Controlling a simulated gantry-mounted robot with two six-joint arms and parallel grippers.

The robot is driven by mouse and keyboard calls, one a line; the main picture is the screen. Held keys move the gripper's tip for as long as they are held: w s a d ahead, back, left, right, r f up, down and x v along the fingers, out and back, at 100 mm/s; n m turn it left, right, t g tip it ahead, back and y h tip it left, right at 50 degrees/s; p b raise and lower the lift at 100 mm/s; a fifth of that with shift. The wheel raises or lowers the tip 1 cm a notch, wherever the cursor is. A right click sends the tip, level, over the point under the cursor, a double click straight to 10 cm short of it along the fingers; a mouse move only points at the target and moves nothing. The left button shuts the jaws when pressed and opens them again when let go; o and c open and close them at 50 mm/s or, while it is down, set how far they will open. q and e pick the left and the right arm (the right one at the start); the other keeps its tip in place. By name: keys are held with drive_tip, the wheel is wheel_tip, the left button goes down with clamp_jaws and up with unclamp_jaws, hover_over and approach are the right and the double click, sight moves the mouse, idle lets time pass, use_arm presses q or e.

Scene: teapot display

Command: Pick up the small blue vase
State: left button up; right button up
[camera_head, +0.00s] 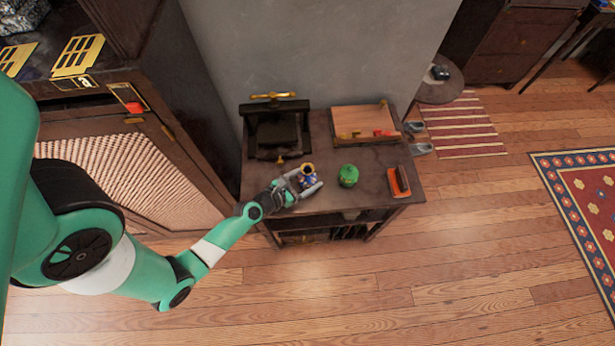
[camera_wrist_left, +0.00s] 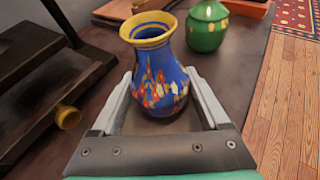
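The small blue vase (camera_head: 307,180) has a yellow rim and a painted flower pattern, and stands upright on the dark wooden table (camera_head: 375,160). In the left wrist view the vase (camera_wrist_left: 158,75) sits between the two fingers of my left gripper (camera_wrist_left: 160,95). In the head view my left gripper (camera_head: 306,184) reaches in from the left over the table. Its fingers are apart, one on each side of the vase, with small gaps visible. My right gripper is not in view.
A green lidded jar (camera_head: 348,176) stands right of the vase; it also shows in the left wrist view (camera_wrist_left: 207,30). A red-orange object (camera_head: 399,182) lies near the right edge. A black press (camera_head: 276,130) and a wooden board (camera_head: 363,120) are at the back.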

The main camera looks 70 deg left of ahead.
sight(306, 175)
use_arm(q)
drive_tip(key=c, duration=1)
drive_tip(key=shift+r+p, duration=0.5)
drive_tip(key=r+p, duration=0.2)
drive_tip(key=p, duration=0.1)
drive_tip(key=r+p, duration=0.1)
drive_tip(key=r, duration=0.1)
drive_tip(key=shift+s+d+r, duration=0.1)
drive_tip(key=shift+s+d, duration=0.1)
drive_tip(key=shift+d, duration=0.2)
drive_tip(key=s+d+r+p, duration=0.3)
drive_tip(key=d+p, duration=0.3)
drive_tip(key=p, duration=0.2)
drive_tip(key=s+d+r+p, duration=0.3)
drive_tip(key=d+r+p, duration=0.1)
drive_tip(key=p, duration=0.4)
drive_tip(key=shift+d+r, duration=0.4)
drive_tip(key=shift+d, duration=0.5)
